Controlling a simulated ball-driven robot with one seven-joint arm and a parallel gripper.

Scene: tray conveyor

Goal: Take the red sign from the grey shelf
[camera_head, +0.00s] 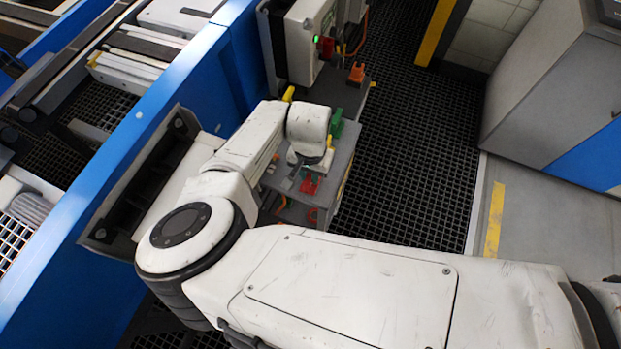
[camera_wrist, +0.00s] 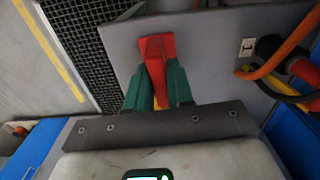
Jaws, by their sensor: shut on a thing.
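The red sign (camera_wrist: 155,47) shows in the wrist view, its wider end pointing away from me and its narrow part between my green fingers. My gripper (camera_wrist: 156,88) is shut on it. The grey shelf (camera_wrist: 208,62) is right behind the sign; I cannot tell whether the two still touch. In the head view the red sign (camera_head: 310,185) shows just below my wrist, over the near part of the grey shelf (camera_head: 343,150). My fingers are mostly hidden there. A bit of yellow (camera_wrist: 160,102) shows between the fingers.
A green object (camera_head: 336,122) stands on the shelf beside my wrist, with a yellow one (camera_head: 288,93) further left. An orange object (camera_head: 357,72) is at the back. Cables (camera_wrist: 285,60) hang at the right in the wrist view. The blue conveyor frame (camera_head: 110,175) is close on the left.

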